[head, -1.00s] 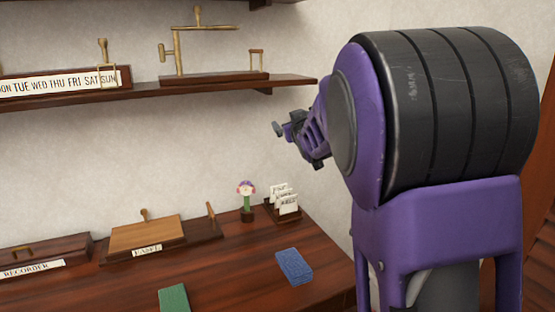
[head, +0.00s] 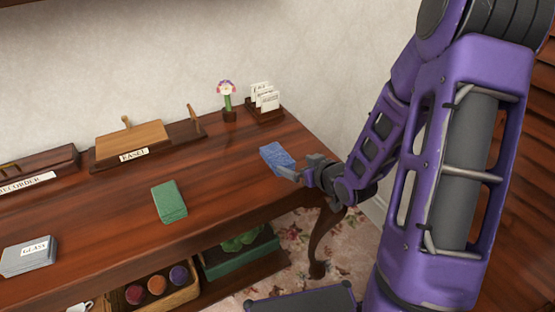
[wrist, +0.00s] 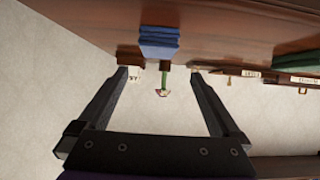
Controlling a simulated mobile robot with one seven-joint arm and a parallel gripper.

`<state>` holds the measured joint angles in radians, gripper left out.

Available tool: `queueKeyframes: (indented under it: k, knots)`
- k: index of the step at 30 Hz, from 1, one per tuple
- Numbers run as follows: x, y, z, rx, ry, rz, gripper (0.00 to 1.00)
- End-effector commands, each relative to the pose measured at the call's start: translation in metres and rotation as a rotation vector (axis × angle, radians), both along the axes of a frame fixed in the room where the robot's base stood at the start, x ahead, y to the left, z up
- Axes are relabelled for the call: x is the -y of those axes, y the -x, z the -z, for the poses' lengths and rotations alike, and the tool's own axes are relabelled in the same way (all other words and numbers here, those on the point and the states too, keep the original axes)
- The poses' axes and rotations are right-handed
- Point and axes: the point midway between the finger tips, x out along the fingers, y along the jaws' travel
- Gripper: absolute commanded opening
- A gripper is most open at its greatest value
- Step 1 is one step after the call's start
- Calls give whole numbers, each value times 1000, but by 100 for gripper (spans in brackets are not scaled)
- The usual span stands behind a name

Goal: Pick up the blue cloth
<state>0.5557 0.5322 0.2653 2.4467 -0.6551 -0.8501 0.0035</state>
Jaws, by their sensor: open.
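The blue cloth (head: 274,156) is a folded blue block lying on the dark wooden table near its right end. It also shows in the wrist view (wrist: 160,42), at the top, beyond my fingertips. My gripper (head: 296,174) is at the cloth's near right side in the head view, close to it. Whether it touches the cloth, I cannot tell there. In the wrist view, my gripper (wrist: 160,72) has its two fingers wide apart with nothing held between them. The near right corner of the cloth is partly hidden by the gripper in the head view.
A green folded cloth (head: 170,202) lies left of the blue one. A flower figure (head: 228,100) and a card holder (head: 265,103) stand behind it. An easel stand (head: 140,143) is at the back. Grey stacked pieces labelled GLASS (head: 30,255) lie at the front left.

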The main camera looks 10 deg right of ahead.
Motion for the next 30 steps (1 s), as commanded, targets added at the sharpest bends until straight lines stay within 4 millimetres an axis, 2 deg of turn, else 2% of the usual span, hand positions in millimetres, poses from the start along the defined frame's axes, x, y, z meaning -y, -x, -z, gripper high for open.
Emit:
queueKeyframes:
  k: [3, 10, 17, 25, 30]
  knots:
    - [-9, -24, 16, 0, -1, -3, 100]
    - [-20, -61, 37, -1, 1, 0, 100]
    - [-24, -76, 44, -1, 2, 0, 100]
    - [-31, -108, 61, 0, 1, 0, 100]
    - [-35, -119, 67, -1, 2, 0, 100]
